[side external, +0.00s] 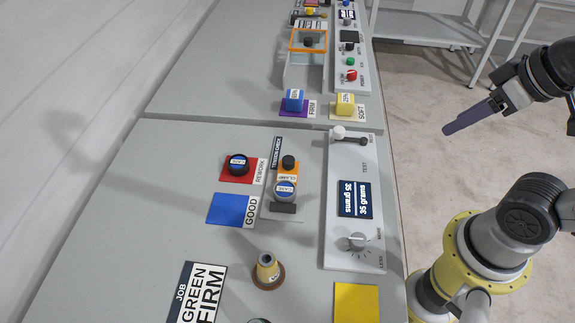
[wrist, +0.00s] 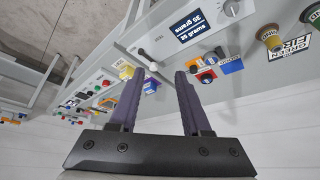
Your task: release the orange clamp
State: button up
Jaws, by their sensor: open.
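The orange clamp (side external: 288,171) has a black knob on its far end and stands on the grey tension check plate (side external: 292,215). A round blue-and-white labelled piece (side external: 285,191) sits at its near end; I cannot tell how firmly the clamp bears on it. In the wrist view the clamp (wrist: 193,63) is small, just beyond the right fingertip. My gripper (side external: 449,130) is open and empty, in the air to the right of the bench, well away from the clamp. Its two purple fingers stand apart in the wrist view (wrist: 160,74).
A panel (side external: 338,225) right of the clamp has a "35 grams" display, a dial and a white-ended lever. A red pad (side external: 238,180) holding a dark spool and a blue pad (side external: 231,209) lie left. A cone (side external: 267,269) stands nearer. Yellow and blue blocks stand behind.

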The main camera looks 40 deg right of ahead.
jog(key=shift+n, duration=0.3)
jog(key=c, duration=0.5)
jog(key=shift+d+r+n, duration=0.1)
jog(key=shift+n, duration=0.4)
grip_shut()
jog(key=w+a+r+n+g+h, duration=0.1)
jog(key=w+a+r+n, duration=0.1)
jog(key=w+n, duration=0.6)
jog(key=w+a+r+n+h, duration=0.1)
jog(key=w+a+n, duration=0.1)
jog(key=w+n, duration=0.55)
jog(key=w+a+f+n+g+h, duration=0.1)
jog(key=w+a+f+n, duration=0.4)
jog(key=w+a+f, duration=0.4)
jog(key=a+f+n+g, duration=0.1)
jog(key=a+f+n, duration=0.1)
jog(key=a+f, duration=0.5)
jog(key=shift+s+a+f+h, duration=0.4)
jog(key=shift+s+a, duration=0.05)
jog(key=shift+a, duration=0.35)
